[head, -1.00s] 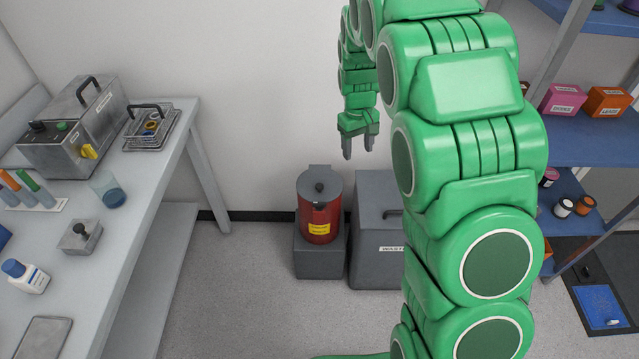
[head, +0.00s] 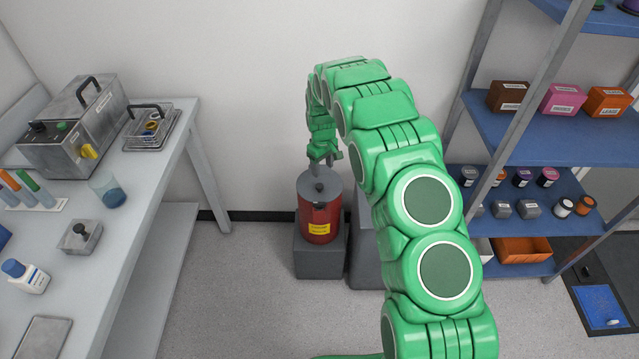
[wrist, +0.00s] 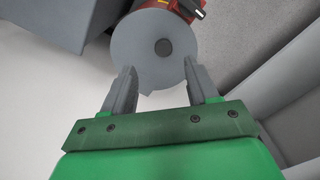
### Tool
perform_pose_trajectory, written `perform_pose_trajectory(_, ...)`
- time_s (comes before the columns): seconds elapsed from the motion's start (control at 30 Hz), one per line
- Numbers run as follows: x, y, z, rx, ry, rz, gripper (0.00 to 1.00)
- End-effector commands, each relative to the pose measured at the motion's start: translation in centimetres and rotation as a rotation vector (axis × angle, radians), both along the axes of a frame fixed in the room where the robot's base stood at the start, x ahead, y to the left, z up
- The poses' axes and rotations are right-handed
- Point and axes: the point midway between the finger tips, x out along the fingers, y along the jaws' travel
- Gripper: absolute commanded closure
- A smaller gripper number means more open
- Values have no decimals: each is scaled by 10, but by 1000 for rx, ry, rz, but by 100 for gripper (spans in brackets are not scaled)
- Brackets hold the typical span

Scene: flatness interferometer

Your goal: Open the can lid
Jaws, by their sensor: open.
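The red can (head: 320,219) with a yellow label stands on a grey block (head: 319,257) against the back wall. Its grey lid (head: 334,189) lies flat on top and has a dark round knob (head: 319,187). My gripper (head: 321,164) is just above the lid, pointing down. In the wrist view, my gripper (wrist: 157,80) is open, with its two fingers at the near edge of the lid (wrist: 136,50). The knob (wrist: 163,47) lies beyond the fingertips, with nothing between the jaws gripping it. Whether the fingers touch the lid is unclear.
A grey bin (head: 363,250) stands right of the can, partly hidden by my arm. A workbench (head: 150,185) with instruments is at left. Blue shelves (head: 550,140) with boxes and jars are at right. The floor in front of the can is clear.

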Motion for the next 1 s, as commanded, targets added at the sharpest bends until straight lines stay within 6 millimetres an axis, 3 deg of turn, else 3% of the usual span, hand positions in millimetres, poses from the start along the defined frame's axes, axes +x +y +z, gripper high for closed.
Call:
perform_pose_trajectory(0.1, 4, 7, -14, 6, -1, 17, 41)
perform_pose_trajectory(0.47, 6, 10, -29, 8, -3, 26, 41)
perform_pose_trajectory(1.0, 6, 10, -91, 9, -2, 26, 41)
